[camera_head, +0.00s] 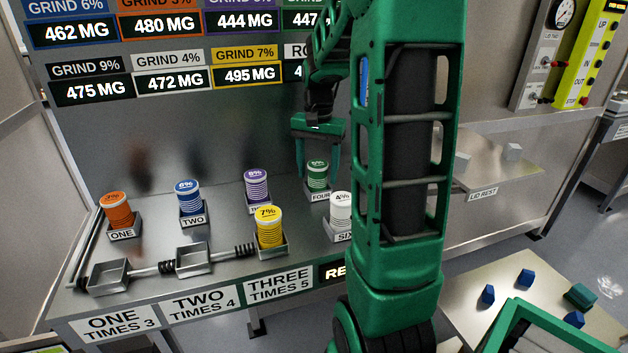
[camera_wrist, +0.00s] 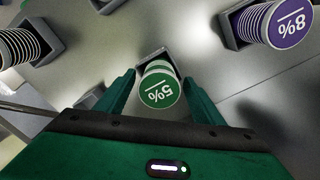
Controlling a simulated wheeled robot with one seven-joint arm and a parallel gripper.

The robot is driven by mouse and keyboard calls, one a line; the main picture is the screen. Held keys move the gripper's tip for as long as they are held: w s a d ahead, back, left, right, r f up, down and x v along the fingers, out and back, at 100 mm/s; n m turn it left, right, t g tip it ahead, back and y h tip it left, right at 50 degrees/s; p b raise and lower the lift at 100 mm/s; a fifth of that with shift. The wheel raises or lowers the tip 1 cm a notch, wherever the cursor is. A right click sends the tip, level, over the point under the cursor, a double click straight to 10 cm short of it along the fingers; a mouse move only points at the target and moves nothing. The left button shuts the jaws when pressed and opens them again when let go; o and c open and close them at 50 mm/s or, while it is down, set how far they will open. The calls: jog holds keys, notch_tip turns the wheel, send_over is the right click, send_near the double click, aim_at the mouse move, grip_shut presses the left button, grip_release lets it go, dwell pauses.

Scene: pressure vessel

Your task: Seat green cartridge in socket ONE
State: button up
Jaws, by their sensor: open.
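The green cartridge (camera_head: 318,174), with 5% on its top, stands in the holder labelled FOUR at the back of the bench. In the wrist view its green top (camera_wrist: 159,91) lies between my fingers. My gripper (camera_head: 317,168) is open and points down around the cartridge, one finger on each side; I cannot tell whether either finger touches it. In the wrist view the open fingers (camera_wrist: 159,80) flank it. Socket ONE (camera_head: 109,274) is an empty square tray at the front left, above the label ONE TIMES 3.
Socket TWO (camera_head: 193,258) is empty. A yellow cartridge (camera_head: 269,228) stands in socket THREE. Orange (camera_head: 117,210), blue (camera_head: 188,197), purple (camera_head: 257,185) and white (camera_head: 340,209) cartridges stand in holders. A metal rod with springs (camera_head: 150,268) links the front sockets.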

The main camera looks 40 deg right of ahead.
jog(key=c, duration=1.3)
jog(key=shift+r, duration=0.1)
jog(key=shift+c, duration=0.2)
